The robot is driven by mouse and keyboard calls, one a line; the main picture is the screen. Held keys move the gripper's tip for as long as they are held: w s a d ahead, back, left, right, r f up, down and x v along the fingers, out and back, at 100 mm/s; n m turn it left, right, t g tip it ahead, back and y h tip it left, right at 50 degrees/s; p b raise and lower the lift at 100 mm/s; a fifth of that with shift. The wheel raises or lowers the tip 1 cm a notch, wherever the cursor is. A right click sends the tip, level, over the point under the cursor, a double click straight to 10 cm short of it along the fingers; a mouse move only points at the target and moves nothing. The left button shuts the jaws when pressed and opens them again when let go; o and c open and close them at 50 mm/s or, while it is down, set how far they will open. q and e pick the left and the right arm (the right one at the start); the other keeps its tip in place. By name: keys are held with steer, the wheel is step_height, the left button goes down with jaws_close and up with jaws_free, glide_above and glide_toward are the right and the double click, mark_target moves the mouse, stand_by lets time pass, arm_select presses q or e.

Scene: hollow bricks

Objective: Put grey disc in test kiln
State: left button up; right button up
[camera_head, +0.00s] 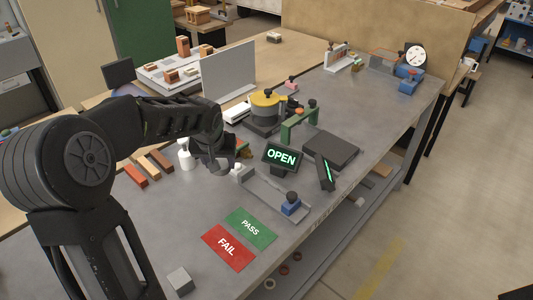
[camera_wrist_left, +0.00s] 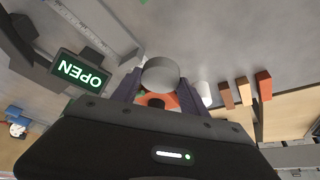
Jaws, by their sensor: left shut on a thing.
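My left gripper (camera_head: 222,168) hangs over the middle of the grey bench, left of the lit OPEN sign (camera_head: 281,157). In the wrist view the gripper (camera_wrist_left: 158,92) is shut on the grey disc (camera_wrist_left: 160,74), which sits between its two fingers. In the head view I cannot clearly make out the disc. The OPEN sign also shows in the wrist view (camera_wrist_left: 80,73). No part is labelled as the test kiln; a dark flat box (camera_head: 330,149) stands behind the sign, and I cannot tell whether it is the kiln. My right gripper is not in view.
A green PASS card (camera_head: 250,228) and a red FAIL card (camera_head: 228,247) lie at the front. A yellow-topped pot (camera_head: 266,99) and a green frame (camera_head: 299,122) stand farther back. A white bottle (camera_head: 184,154) is left of the gripper. A grey block (camera_head: 180,281) lies near the front.

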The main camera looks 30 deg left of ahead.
arm_select(q)
glide_above(225, 191)
steer(key=s, duration=0.1)
steer(key=shift+s+d+f+p, duration=0.15)
steer(key=shift+f+p, duration=0.1)
steer(key=shift+f, duration=1.35)
steer(key=shift+d+f+p, duration=0.15)
steer(key=shift+f+p, duration=0.05)
steer(key=shift+f, duration=1.35)
steer(key=shift+f, duration=1.9)
steer(key=shift+f, duration=0.1)
steer(key=o, duration=1.4)
